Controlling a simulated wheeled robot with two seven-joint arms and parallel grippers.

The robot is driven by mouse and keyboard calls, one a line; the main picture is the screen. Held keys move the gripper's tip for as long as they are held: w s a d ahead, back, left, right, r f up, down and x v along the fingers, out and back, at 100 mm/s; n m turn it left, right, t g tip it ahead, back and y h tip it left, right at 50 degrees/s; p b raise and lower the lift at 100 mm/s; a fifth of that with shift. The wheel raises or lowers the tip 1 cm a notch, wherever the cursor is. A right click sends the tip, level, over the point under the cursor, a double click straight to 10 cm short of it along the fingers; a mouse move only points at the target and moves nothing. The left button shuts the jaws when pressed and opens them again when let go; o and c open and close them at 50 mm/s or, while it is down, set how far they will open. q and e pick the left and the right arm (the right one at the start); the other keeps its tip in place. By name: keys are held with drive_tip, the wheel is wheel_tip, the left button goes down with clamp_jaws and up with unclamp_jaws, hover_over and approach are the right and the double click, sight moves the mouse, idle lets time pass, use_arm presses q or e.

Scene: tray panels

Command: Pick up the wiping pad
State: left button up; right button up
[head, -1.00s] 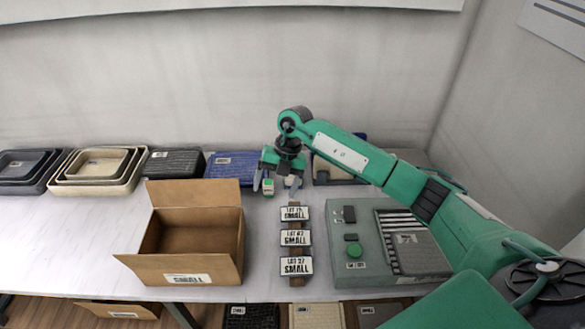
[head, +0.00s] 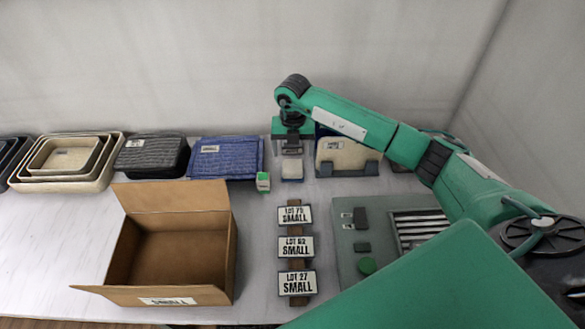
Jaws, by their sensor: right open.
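A small pale block (head: 292,170) sits at the back of the table, just below my right gripper in the picture. A small green-and-white block (head: 263,182) stands to its left, in front of the blue tray. I cannot tell for sure which of the two is the wiping pad. My right gripper (head: 292,149) is open and empty, pointing down over or just behind the pale block. Its fingertips are hard to make out, and I cannot tell whether they touch the block. My left gripper is not in view.
An open cardboard box (head: 180,295) stands at the front left. Three SMALL signs (head: 295,247) stand in a column beside it. A grey panel (head: 350,240) is partly hidden by my arm. Dark (head: 152,155), blue (head: 226,155) and cream (head: 65,180) trays line the back.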

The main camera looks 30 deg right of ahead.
sight(293, 165)
drive_tip(key=shift+f, duration=0.45)
drive_tip(key=shift+s+a+f+p, duration=0.2)
drive_tip(key=shift+f+p, duration=0.15)
drive_tip(key=shift+f, duration=0.2)
drive_tip(key=f, duration=0.1)
drive_tip(key=f+p, duration=0.1)
drive_tip(key=f, duration=0.1)
drive_tip(key=shift+s+a+f, duration=0.1)
drive_tip(key=shift+s+f, duration=0.1)
drive_tip(key=shift+f, duration=0.45)
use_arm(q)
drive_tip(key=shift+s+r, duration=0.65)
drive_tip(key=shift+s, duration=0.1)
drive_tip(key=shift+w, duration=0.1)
use_arm(e)
drive_tip(key=shift+c, duration=0.2)
drive_tip(key=c, duration=1.1)
